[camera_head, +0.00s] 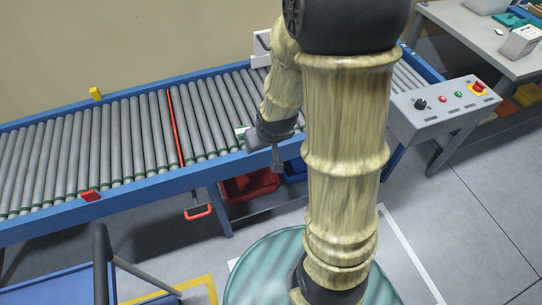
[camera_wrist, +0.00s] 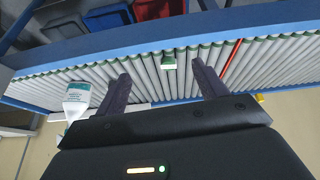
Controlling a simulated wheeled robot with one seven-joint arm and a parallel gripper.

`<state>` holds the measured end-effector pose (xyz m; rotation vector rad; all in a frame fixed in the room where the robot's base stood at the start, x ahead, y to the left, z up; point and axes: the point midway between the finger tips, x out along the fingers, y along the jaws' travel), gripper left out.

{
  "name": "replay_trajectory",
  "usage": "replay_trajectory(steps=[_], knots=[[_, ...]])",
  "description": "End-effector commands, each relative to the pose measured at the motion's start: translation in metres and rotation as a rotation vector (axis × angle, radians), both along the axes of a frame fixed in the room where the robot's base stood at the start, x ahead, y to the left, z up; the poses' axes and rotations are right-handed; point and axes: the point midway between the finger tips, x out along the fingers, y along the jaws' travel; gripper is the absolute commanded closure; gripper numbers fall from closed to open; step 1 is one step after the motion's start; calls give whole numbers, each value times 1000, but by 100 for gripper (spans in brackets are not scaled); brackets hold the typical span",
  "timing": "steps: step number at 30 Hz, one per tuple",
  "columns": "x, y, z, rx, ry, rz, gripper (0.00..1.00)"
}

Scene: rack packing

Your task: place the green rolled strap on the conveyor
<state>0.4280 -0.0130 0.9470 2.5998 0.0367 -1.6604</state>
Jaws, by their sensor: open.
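The roller conveyor (camera_head: 120,130) runs across the head view, with grey rollers in blue rails; its rollers (camera_wrist: 110,70) also fill the middle of the wrist view. A small green and white item (camera_head: 240,131) sits at the conveyor's near side; it also shows in the wrist view (camera_wrist: 169,61), beyond and between my fingertips. I cannot tell whether it is the green rolled strap. My gripper (camera_wrist: 160,72) is open with nothing between its fingers. In the head view my gripper (camera_head: 276,158) is by the conveyor's near rail, partly hidden by my arm.
A red bar (camera_head: 175,128) crosses the rollers. A control box (camera_head: 445,108) with buttons is at the right, and a workbench (camera_head: 475,35) behind it. Rollers left of the red bar are clear.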

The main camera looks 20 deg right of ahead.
Motion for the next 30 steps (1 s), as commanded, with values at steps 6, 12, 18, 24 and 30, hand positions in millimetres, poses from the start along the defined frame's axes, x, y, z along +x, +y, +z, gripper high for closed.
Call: replay_trajectory(steps=[6,12,18,24,30], knots=[[-61,11,36,21,152,-42,29],[-81,13,43,30,206,-54,29],[-81,13,43,30,206,-54,29],[-80,13,43,29,205,-54,29],[-80,13,43,29,204,-54,29]])
